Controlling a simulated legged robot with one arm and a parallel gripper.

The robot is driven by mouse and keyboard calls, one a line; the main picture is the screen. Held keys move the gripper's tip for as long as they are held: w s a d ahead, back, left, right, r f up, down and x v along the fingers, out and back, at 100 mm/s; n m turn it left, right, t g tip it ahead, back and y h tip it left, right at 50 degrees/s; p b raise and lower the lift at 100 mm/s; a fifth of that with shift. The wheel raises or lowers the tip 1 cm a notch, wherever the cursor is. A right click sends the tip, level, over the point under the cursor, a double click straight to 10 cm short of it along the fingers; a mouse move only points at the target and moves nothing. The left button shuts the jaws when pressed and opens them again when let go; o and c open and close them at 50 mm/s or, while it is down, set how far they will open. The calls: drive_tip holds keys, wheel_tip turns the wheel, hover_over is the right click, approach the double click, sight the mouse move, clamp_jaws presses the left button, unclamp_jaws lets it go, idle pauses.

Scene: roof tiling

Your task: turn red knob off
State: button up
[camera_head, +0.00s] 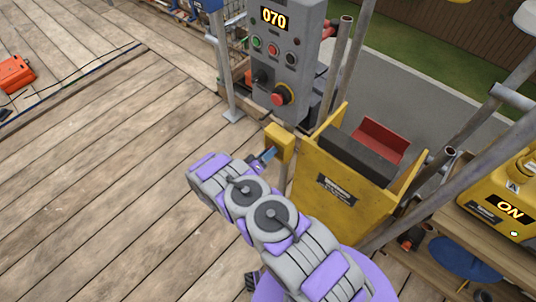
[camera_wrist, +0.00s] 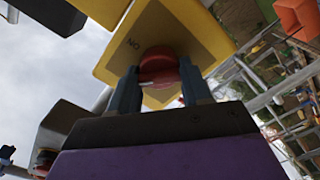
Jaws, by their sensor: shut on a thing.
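A red knob (camera_wrist: 158,62) sits on the face of a yellow box in the wrist view, with dark lettering on that face beside it. My gripper (camera_wrist: 160,84) has one dark finger on each side of the knob and is shut on it. In the head view my gripper (camera_head: 268,155) reaches the small yellow box (camera_head: 280,143) on a post; the knob is hidden there.
A grey control panel (camera_head: 290,60) stands behind, showing "070", with several buttons and a red knob (camera_head: 283,96) on a yellow ring. A yellow hopper (camera_head: 335,190) and slanted metal poles are close on the right. A yellow unit (camera_head: 505,200) reads "ON". Wooden decking at left is open.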

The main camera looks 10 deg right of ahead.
drive_tip(key=shift+w+a+n+b, duration=0.15)
drive_tip(key=shift+n+b, duration=0.4)
drive_tip(key=shift+n, duration=1.35)
drive_tip(key=shift+w+a+n+b, duration=0.15)
drive_tip(key=shift+n+b, duration=0.4)
drive_tip(key=shift+n, duration=1.35)
drive_tip(key=o, duration=1)
drive_tip(key=shift+f, duration=0.1)
drive_tip(key=shift+o, duration=0.2)
drive_tip(key=shift+a, duration=0.1)
drive_tip(key=shift+s, duration=0.15)
drive_tip(key=p+v, duration=0.3)
drive_tip(key=v, duration=1.4)
drive_tip(key=shift+a+p, duration=0.15)
drive_tip(key=shift+p, duration=0.15)
